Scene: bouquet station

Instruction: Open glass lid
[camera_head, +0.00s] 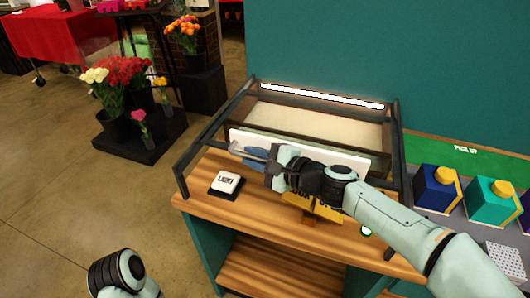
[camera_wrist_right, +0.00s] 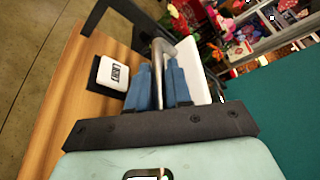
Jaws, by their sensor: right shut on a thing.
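The glass case (camera_head: 397,125) stands on the wooden counter, with a dark frame and a bright strip along its back. I cannot clearly tell the clear glass of its lid from the open frame. A metal bar handle (camera_wrist_right: 160,50) shows in the right wrist view. My right gripper (camera_head: 252,156) is at the case's front left, its blue fingers (camera_wrist_right: 158,88) shut around the handle. The handle's right part is hidden behind my gripper and wrist in the head view. My left arm shows at the bottom left; its fingers are out of frame.
A small white labelled block on a dark base (camera_head: 227,184) lies on the counter left of my gripper. A yellow sign (camera_head: 313,205) stands below my right wrist. Blue and teal boxes (camera_head: 437,190) stand at the right. Flower buckets (camera_head: 122,125) stand at the left.

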